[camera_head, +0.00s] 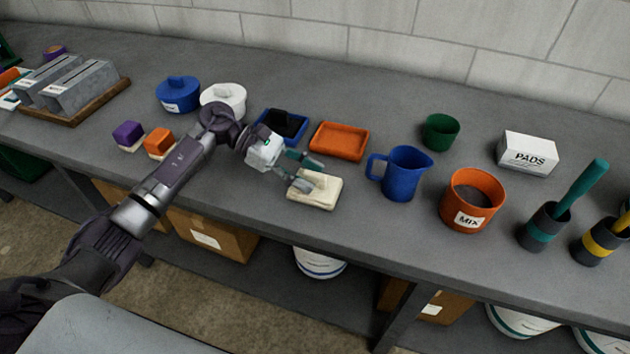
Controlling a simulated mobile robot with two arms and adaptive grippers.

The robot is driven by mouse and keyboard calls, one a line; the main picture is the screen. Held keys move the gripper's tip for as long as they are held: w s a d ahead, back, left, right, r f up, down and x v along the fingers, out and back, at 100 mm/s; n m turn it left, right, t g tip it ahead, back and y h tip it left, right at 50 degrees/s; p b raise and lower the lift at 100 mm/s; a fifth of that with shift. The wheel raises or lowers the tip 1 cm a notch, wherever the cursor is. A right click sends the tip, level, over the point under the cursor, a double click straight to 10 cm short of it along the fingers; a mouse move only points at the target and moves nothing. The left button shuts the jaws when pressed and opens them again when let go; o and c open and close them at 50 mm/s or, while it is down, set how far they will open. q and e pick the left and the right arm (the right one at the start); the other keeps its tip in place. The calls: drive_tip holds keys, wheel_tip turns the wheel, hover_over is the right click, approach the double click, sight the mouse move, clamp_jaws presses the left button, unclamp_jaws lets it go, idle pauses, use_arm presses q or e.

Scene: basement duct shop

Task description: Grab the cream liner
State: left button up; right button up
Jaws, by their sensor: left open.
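The cream liner (318,193) is a pale folded pad lying on the grey bench near its front edge. My left gripper (308,174) reaches in from the left and is open, with its fingers at the liner's upper left part. The fingers cover some of the liner, and I cannot tell whether they touch it. My right gripper is not in view.
Behind the liner are an orange tray (339,141) and a blue tray (290,121) holding something black. A blue jug (404,174) and an orange MIX bucket (471,200) stand to the right. Purple (128,135) and orange (158,142) blocks lie left.

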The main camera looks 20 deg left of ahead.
use_arm(q)
drive_tip(key=shift+x, duration=1.05)
drive_tip(key=shift+c, duration=0.2)
clamp_jaws()
